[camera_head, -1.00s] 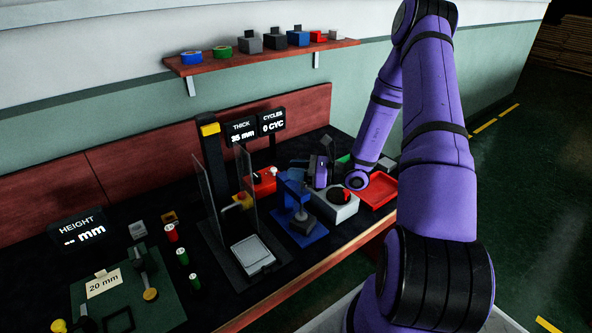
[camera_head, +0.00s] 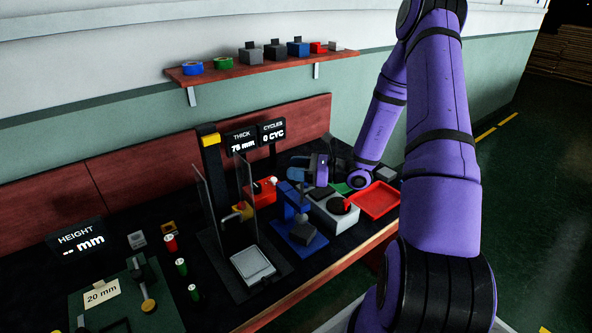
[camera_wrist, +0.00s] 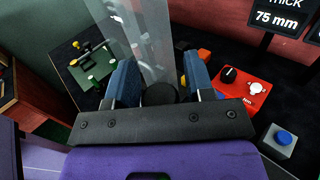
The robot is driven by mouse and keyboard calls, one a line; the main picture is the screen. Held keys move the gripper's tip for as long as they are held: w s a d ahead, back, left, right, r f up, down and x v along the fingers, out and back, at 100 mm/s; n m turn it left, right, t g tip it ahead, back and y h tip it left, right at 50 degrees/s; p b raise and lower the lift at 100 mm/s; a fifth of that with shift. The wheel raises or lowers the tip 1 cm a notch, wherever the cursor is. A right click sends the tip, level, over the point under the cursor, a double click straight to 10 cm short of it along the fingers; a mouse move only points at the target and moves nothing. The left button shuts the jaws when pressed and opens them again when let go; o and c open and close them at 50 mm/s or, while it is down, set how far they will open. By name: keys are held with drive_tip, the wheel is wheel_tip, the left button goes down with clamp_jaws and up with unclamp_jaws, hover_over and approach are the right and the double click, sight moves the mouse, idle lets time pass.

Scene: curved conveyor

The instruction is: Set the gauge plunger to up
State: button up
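The THICK display (camera_head: 241,141) reads 75 mm, and also shows in the wrist view (camera_wrist: 278,18). My gripper (camera_head: 291,175) is behind and above this stand in the head view. In the wrist view its two blue fingers (camera_wrist: 158,66) are spread apart. A round black knob (camera_wrist: 160,94) shows between them, with small gaps at its sides; I cannot tell whether it is the plunger or whether the fingers touch it.
Clear guard panels (camera_head: 246,186) stand left of the gripper around a press with a pale plate (camera_head: 252,264). A red box (camera_head: 262,190) is close by. A shelf (camera_head: 260,66) hangs above.

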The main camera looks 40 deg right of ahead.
drive_tip(key=shift+o, duration=0.3)
drive_tip(key=v, duration=1)
drive_tip(key=shift+s+d, duration=0.3)
drive_tip(key=s+a+r+n+g+h, duration=0.2)
drive_tip(key=s+a+r+n+g, duration=0.1)
drive_tip(key=a+r+n+g, duration=0.4)
drive_tip(key=s+a+r+n+g+h, duration=0.1)
drive_tip(key=s+a+r+n+g, duration=0.35)
drive_tip(key=a+r+n, duration=0.4)
drive_tip(key=s+a+r+n+t+h, duration=0.4)
drive_tip(key=s+r+n+h, duration=0.6)
drive_tip(key=s+r+n, duration=0.1)
drive_tip(key=shift+s+r+t, duration=0.35)
drive_tip(key=shift+s+r, duration=0.55)
drive_tip(key=shift+r, duration=0.1)
